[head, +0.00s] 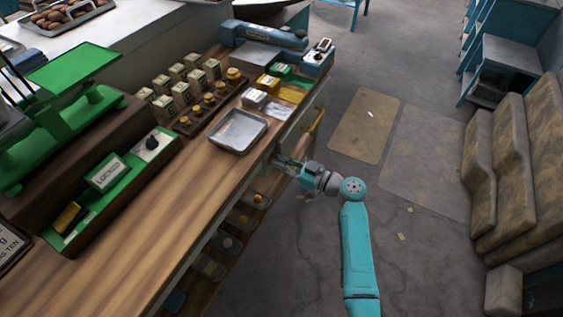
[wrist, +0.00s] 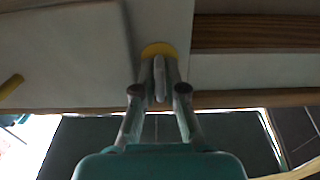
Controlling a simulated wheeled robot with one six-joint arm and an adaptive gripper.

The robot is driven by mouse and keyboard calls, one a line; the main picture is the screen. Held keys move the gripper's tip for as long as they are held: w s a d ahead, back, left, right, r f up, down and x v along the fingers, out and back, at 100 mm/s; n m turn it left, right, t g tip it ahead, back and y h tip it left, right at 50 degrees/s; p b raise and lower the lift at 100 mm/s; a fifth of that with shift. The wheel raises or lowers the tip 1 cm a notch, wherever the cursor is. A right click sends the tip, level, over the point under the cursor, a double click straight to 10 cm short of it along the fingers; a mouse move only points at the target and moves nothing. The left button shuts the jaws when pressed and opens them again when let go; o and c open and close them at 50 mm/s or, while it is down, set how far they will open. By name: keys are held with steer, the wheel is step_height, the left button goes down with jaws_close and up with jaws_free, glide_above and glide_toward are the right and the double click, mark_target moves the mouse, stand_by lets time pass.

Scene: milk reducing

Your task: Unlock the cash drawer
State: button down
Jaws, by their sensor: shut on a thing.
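The cash drawer (head: 296,131) is in the counter's front, with a yellow bar handle (head: 315,120). In the wrist view the pale front panel (wrist: 65,50) fills the upper left, and a yellow handle (wrist: 10,87) shows at the left edge. A round yellow fitting (wrist: 158,49), which looks like the lock, sits on the pale front straight ahead. My gripper (head: 283,160) is at the counter's front edge, left of and below the handle. In the wrist view my gripper (wrist: 159,72) is closed around a slim grey key-like piece (wrist: 160,88) at the yellow fitting.
A metal tray (head: 238,130) lies on the counter above my gripper. Several small boxes and yellow-topped weights stand behind it. Open bins line the counter below.

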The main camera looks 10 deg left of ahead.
steer(key=m, duration=0.4)
steer(key=shift+m, duration=0.4)
steer(key=m, duration=0.4)
steer(key=shift+w+m, duration=0.15)
steer(key=shift+m, duration=0.15)
steer(key=shift+d+f+m, duration=0.1)
steer(key=shift+m, duration=2.05)
steer(key=shift+f+m, duration=0.1)
steer(key=shift+m, duration=2.05)
steer(key=c, duration=1.6)
jaws_free()
steer(key=shift+o, duration=0.2)
